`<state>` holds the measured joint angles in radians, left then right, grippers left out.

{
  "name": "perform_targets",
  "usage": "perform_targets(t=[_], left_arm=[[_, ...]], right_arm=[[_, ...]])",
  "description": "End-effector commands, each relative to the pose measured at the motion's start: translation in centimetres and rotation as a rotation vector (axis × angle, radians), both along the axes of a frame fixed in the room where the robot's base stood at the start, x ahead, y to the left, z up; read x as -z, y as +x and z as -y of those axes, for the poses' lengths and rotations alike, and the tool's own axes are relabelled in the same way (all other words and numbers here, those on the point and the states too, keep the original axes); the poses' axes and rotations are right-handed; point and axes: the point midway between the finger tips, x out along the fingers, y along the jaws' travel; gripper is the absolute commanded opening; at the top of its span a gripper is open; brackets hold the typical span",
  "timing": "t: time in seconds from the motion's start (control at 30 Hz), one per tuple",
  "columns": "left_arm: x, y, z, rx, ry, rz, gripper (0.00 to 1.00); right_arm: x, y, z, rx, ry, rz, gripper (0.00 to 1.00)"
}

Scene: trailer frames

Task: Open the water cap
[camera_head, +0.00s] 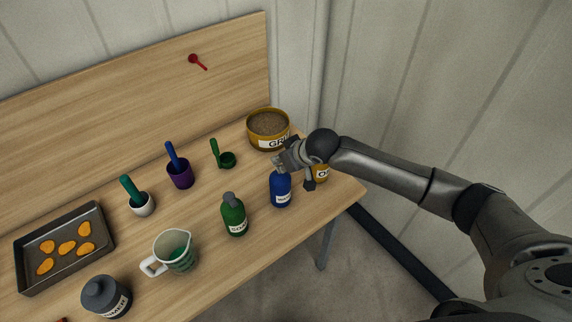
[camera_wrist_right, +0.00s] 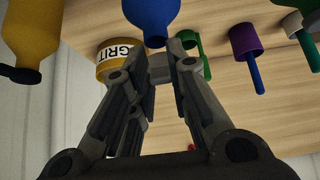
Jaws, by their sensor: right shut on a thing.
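The blue bottle (camera_head: 281,191) stands upright near the right front part of the table, its white label too small to read. It also shows upside down at the top of the right wrist view (camera_wrist_right: 152,17). My right gripper (camera_head: 279,163) is at the top of this bottle, coming from the right. In the right wrist view its two fingers (camera_wrist_right: 183,52) are closed around a grey cap (camera_wrist_right: 161,68) by the bottle's neck. I cannot tell whether the cap still touches the neck. My left gripper is not in view.
A green bottle (camera_head: 234,216) stands left of the blue one. A yellow bottle (camera_head: 321,172) is right of it, partly behind my arm. The GRIT tub (camera_head: 268,128) is behind. A measuring jug (camera_head: 174,252), cups and a baking tray (camera_head: 108,232) are further left. The table's front edge is close.

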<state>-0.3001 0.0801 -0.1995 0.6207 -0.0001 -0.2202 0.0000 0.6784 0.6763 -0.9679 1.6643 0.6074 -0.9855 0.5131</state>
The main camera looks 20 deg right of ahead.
Motion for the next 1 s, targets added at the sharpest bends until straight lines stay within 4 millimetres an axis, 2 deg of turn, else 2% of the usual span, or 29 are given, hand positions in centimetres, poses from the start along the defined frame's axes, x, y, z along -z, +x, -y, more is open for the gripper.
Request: perform_targets(t=[0.3, 0.5, 1.0], left_arm=[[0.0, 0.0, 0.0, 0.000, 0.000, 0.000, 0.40], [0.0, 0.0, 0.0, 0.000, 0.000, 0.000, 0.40], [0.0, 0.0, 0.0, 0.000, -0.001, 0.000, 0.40]], right_arm=[[-0.9, 1.6, -0.8, 0.000, -0.093, -0.269, 0.00], [-1.0, 2.1, -1.0, 0.001, -0.135, -0.386, 0.00], [-1.0, 2.8, -1.1, 0.002, -0.189, -0.523, 0.00]])
